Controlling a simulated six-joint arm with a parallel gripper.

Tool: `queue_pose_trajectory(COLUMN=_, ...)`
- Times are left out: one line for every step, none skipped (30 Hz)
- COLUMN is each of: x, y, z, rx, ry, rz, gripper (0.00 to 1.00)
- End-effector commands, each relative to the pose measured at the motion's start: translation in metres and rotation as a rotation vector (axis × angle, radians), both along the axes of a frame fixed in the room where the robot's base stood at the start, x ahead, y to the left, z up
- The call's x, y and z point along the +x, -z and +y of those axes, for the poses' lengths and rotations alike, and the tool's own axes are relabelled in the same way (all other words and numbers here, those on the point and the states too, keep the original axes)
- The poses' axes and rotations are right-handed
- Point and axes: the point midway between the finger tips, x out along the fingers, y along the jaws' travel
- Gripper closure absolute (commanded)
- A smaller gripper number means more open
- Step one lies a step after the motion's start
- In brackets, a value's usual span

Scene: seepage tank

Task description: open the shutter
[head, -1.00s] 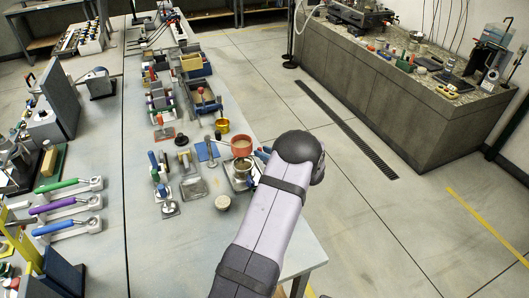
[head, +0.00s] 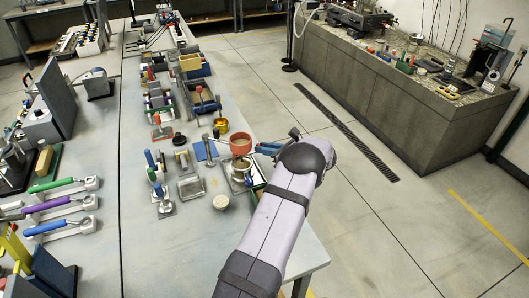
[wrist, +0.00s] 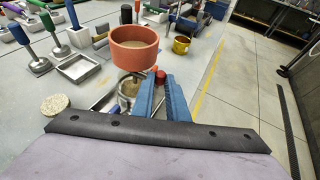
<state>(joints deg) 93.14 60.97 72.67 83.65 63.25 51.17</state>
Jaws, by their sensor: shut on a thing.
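A terracotta-coloured round bowl (head: 241,144) stands raised above a metal vessel (head: 238,172) near the right edge of the table; in the wrist view the bowl (wrist: 134,48) is just left of my fingers. My gripper (wrist: 162,86) has blue fingers and also shows in the head view (head: 268,148), right of the bowl. A small red knob (wrist: 160,75) shows at the fingertips, and my gripper looks shut on it. The fingers hide what the knob is attached to. I cannot make out a shutter plate for certain.
A yellow pot (head: 221,125) stands behind the bowl. A pale round disc (head: 221,202) and a metal tray (head: 190,188) lie to the left.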

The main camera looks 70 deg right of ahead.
Motion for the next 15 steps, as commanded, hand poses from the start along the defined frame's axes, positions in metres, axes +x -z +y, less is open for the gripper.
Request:
queue_pose_trajectory(x=0.0004, y=-0.0013, z=-0.0001, rx=-0.002, ry=-0.003, rz=0.0, gripper=1.0)
queue_pose_trajectory(x=0.0004, y=-0.0015, z=0.0001, rx=-0.001, ry=-0.003, rz=-0.001, gripper=1.0)
queue_pose_trajectory(x=0.0005, y=-0.0016, z=0.0, rx=-0.001, ry=-0.003, rz=-0.001, gripper=1.0)
queue_pose_trajectory(x=0.0005, y=-0.0016, z=0.0001, rx=-0.001, ry=-0.003, rz=-0.001, gripper=1.0)
queue_pose_trajectory(x=0.0005, y=-0.0016, z=0.0, rx=-0.001, ry=-0.003, rz=-0.001, gripper=1.0)
queue_pose_trajectory(x=0.0005, y=-0.0016, z=0.0, rx=-0.002, ry=-0.002, rz=0.0, gripper=1.0)
queue_pose_trajectory(x=0.0005, y=-0.0016, z=0.0, rx=-0.002, ry=-0.002, rz=0.0, gripper=1.0)
queue_pose_trajectory(x=0.0005, y=-0.0016, z=0.0, rx=-0.002, ry=-0.002, rz=0.0, gripper=0.82)
queue_pose_trajectory(x=0.0005, y=-0.0016, z=0.0, rx=-0.002, ry=-0.002, rz=0.0, gripper=0.79)
queue_pose_trajectory(x=0.0005, y=-0.0016, z=0.0, rx=-0.002, ry=-0.002, rz=0.0, gripper=0.79)
queue_pose_trajectory(x=0.0004, y=-0.0014, z=0.0001, rx=-0.002, ry=-0.002, rz=0.0, gripper=0.79)
queue_pose_trajectory(x=0.0004, y=-0.0013, z=0.0001, rx=-0.002, ry=-0.002, rz=0.0, gripper=0.79)
queue_pose_trajectory(x=0.0003, y=-0.0012, z=0.0001, rx=-0.001, ry=-0.002, rz=0.0, gripper=0.79)
queue_pose_trajectory(x=0.0003, y=-0.0011, z=0.0001, rx=-0.002, ry=-0.001, rz=0.001, gripper=0.79)
queue_pose_trajectory(x=0.0003, y=-0.001, z=0.0001, rx=-0.002, ry=-0.001, rz=0.001, gripper=0.79)
